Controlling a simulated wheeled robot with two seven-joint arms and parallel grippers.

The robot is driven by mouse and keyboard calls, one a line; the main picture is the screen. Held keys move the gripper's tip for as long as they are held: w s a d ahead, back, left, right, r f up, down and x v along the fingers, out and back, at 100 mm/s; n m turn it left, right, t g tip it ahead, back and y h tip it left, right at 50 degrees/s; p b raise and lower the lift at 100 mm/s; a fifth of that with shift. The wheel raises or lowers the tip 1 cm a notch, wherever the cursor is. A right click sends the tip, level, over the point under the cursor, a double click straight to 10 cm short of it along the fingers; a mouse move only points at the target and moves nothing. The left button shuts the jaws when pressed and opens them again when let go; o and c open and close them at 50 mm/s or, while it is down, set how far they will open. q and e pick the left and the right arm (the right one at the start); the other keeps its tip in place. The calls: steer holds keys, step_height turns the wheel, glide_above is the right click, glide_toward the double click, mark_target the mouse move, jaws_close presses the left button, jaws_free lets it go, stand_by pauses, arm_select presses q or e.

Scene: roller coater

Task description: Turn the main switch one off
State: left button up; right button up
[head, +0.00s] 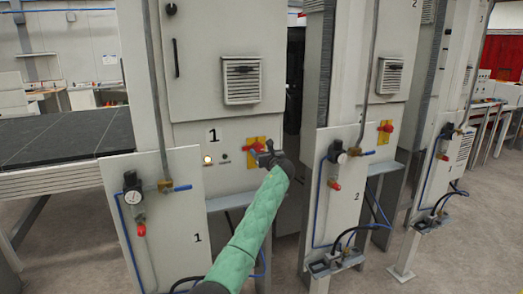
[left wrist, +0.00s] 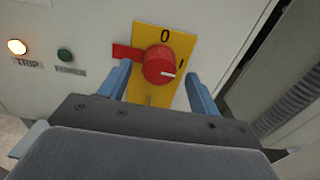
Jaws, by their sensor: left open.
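The main switch one is a red rotary knob (left wrist: 158,66) on a yellow plate (left wrist: 150,35) marked 0 at the top and I at the right. A red tab sticks out to its left, and the white mark on the knob points right, toward the I side. In the head view the yellow plate (head: 251,152) is on the cabinet numbered 1, partly hidden by my gripper. My left gripper (head: 266,151) is at the switch. In the left wrist view its blue fingers (left wrist: 158,88) are apart, one on either side of the knob. My right gripper is not in view.
A lit TRIP lamp (left wrist: 17,47) and a dark green POWER lamp (left wrist: 64,54) are left of the switch. A similar switch (head: 386,127) is on cabinet 2. Gauge panels (head: 160,225) with pipes stand in front of the cabinets. Grey floor (head: 450,260) is clear at the right.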

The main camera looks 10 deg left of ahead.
arm_select(q)
steer(key=shift+w+a, duration=0.25)
steer(key=shift+w, duration=0.2)
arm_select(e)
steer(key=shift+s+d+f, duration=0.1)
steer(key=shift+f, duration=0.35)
arm_select(q)
steer(key=c, duration=1)
steer(key=shift+f, duration=0.1)
